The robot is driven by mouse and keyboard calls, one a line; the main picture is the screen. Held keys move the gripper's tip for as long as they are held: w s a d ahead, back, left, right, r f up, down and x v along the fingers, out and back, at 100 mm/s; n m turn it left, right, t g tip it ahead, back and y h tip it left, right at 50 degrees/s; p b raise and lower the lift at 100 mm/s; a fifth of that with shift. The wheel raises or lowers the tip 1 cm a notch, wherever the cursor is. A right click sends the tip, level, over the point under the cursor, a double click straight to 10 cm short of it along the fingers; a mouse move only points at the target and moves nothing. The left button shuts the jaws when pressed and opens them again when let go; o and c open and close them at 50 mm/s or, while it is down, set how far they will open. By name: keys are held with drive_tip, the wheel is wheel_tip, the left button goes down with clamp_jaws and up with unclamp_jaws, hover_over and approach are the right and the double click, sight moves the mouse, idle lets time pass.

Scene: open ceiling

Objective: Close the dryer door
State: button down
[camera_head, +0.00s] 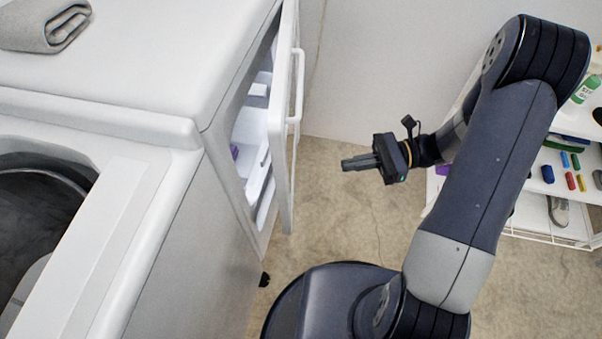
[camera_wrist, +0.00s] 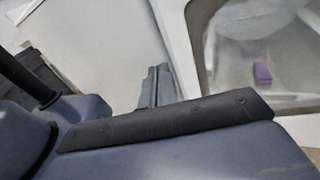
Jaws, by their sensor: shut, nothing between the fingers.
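The dryer (camera_head: 125,60) is a white machine at the left of the head view. Its white door (camera_head: 286,130) stands open, at an angle from the front, with a bar handle (camera_head: 298,85) on its outer face. The pale interior shows in the gap between body and door. My gripper (camera_head: 346,164) is shut and empty, to the right of the door and apart from it, pointing left toward it. In the wrist view my shut fingers (camera_wrist: 158,86) are near the middle.
A top-loading drum machine (camera_head: 130,215) stands at the front left. A folded grey towel (camera_head: 45,22) lies on the dryer. Bare floor (camera_head: 340,215) lies between the door and the rack.

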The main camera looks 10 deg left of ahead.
drive_tip(key=a+m+t+y+b, duration=0.1)
drive_tip(key=a+t, duration=0.2)
drive_tip(key=a, duration=0.8)
drive_tip(key=shift+s+a+f+y+b, duration=0.3)
drive_tip(key=shift+s+a+f+y, duration=0.05)
drive_tip(key=shift+a+f+y, duration=0.1)
